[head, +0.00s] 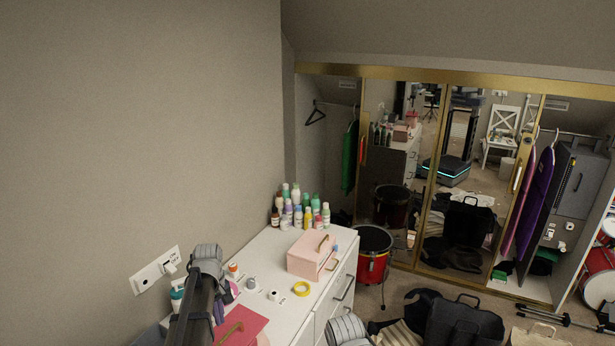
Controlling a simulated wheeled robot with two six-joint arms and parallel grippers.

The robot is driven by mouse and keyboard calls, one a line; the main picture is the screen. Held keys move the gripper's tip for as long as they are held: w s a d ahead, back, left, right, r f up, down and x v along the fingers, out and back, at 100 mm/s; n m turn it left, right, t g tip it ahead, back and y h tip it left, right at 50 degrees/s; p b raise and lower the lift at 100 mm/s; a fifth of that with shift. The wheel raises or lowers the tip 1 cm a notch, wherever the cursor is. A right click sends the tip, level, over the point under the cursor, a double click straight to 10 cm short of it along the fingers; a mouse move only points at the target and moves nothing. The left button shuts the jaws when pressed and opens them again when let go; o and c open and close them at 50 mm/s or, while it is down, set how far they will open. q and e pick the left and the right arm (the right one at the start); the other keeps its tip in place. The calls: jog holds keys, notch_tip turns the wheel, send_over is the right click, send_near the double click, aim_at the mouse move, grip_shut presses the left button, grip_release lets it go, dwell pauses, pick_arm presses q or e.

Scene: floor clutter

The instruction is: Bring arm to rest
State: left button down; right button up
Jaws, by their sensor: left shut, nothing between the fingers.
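My left arm comes in at the lower left, its grey banded joint raised beside the wall and the dresser's left edge. My left gripper (190,322) is low in the picture, dark, shut and empty, with its outline partly merged with the arm. It appears in front of the near left end of the white dresser (322,284). A grey banded part of my right arm shows at the bottom edge, right of the dresser. My right gripper is not in view.
Several bottles (298,212), a pink box (311,254), a yellow tape ring (301,289) and a pink folder (243,324) lie on the dresser. A red drum (372,268) stands beside it. Black bags (463,322) clutter the floor before the mirrored wardrobe (398,150).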

pick_arm(q)
jog(key=s+d+f+m+b, duration=0.3)
jog(key=s+d+m, duration=0.4)
jog(key=s+d, duration=0.3)
jog(key=s+d+f+m+y+b, duration=0.1)
jog(key=s+d+f+m+b, duration=0.1)
jog(key=s+d+m, duration=0.5)
jog(key=s+d+f, duration=0.1)
jog(key=s+d, duration=0.2)
jog(key=d, duration=0.4)
jog(key=shift+d+f+b, duration=0.15)
jog(key=shift+f+b, duration=0.05)
jog(key=shift+b, duration=0.2)
